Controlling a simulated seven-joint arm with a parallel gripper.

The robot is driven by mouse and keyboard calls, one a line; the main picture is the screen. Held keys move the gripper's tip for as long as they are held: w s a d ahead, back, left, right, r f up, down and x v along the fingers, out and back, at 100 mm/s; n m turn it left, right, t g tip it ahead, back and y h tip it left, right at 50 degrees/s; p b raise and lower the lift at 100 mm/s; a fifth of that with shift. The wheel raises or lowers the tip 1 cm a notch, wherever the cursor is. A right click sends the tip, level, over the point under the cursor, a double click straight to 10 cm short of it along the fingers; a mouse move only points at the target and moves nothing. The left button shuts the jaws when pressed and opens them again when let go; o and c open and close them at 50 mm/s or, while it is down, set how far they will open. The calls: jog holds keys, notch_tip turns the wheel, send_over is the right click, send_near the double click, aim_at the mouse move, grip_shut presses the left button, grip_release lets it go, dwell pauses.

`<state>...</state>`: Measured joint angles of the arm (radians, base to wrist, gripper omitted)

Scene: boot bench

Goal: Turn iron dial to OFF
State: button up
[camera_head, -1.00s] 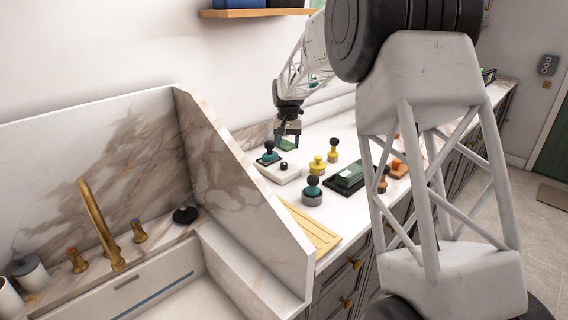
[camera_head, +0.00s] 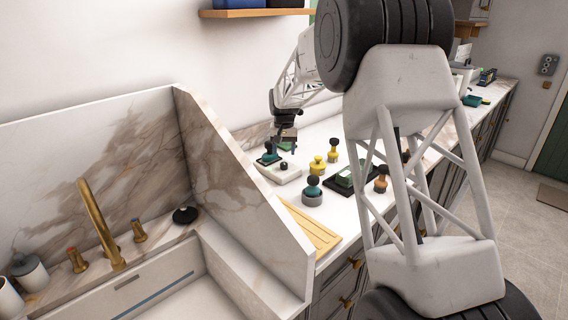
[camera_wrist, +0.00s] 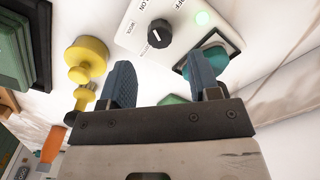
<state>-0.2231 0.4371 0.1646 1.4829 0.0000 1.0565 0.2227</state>
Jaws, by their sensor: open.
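The iron dial is a black round knob (camera_wrist: 159,35) on a white panel (camera_wrist: 130,45) with printed labels, OFF among them at the top of the wrist view. A pale mark on the knob seems to face lower left, away from OFF. The teal iron (camera_wrist: 205,66) sits right of the dial on a dark-edged pad. In the head view, the white base (camera_head: 288,175) carries the small dark dial (camera_head: 284,166). My gripper (camera_wrist: 162,85) is open and empty, above the base and apart from the dial; it also shows in the head view (camera_head: 285,142).
Yellow-handled stamps (camera_head: 318,166) and a teal stamp with a black knob (camera_head: 312,191) stand near the base. A marble side panel (camera_head: 235,190) divides the counter from the sink.

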aim_at(284, 163)
jog(key=shift+f, duration=2.9)
jog(key=shift+c, duration=0.3)
jog(key=c, duration=0.9)
jog(key=shift+o, duration=0.2)
jog(key=shift+m, duration=0.4)
jog(key=m, duration=1.1)
